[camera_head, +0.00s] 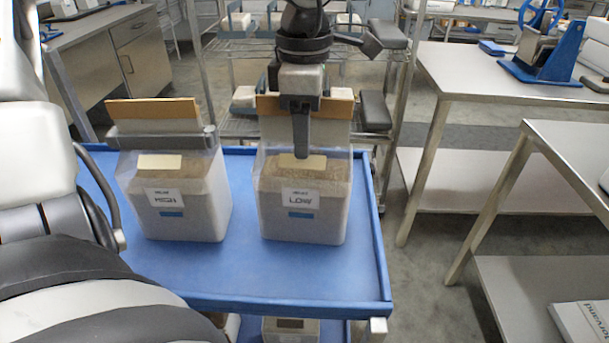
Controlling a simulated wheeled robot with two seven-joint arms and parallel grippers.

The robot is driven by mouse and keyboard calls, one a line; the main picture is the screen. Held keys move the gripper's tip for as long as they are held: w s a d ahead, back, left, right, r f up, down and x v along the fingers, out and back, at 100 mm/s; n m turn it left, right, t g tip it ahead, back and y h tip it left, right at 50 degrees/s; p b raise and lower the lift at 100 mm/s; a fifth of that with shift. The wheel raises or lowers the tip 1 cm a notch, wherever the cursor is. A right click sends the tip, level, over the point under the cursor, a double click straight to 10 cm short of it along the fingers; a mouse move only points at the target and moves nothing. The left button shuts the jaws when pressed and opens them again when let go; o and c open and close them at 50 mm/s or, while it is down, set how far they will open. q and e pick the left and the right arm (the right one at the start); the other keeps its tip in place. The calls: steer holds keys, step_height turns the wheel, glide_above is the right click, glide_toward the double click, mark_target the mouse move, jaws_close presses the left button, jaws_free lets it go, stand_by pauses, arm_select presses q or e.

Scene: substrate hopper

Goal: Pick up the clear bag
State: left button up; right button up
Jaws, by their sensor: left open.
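Two clear bags of brown grainy material stand upright on a blue cart top (290,285). The left bag (190,205) carries a label reading HIGH, and a grey bar lies across its top. The right bag (325,215) carries a label reading LOW. An upright pale panel with a tan top edge rises behind each bag's top. My left gripper (302,148) is open and points down at the top of the LOW bag; one finger shows in front of the panel. The other finger is hidden, and I cannot tell whether it touches the bag. My right gripper is out of view.
The cart has a raised blue rim (379,240) and a lower shelf holding another container (290,330). A wire rack (236,128) stands behind. Steel tables (480,75) stand on the right, one with a blue device (548,62). Grey floor lies between cart and tables.

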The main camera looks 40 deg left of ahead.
arm_select(q)
jaws_close()
steer(key=shift+s, duration=0.15)
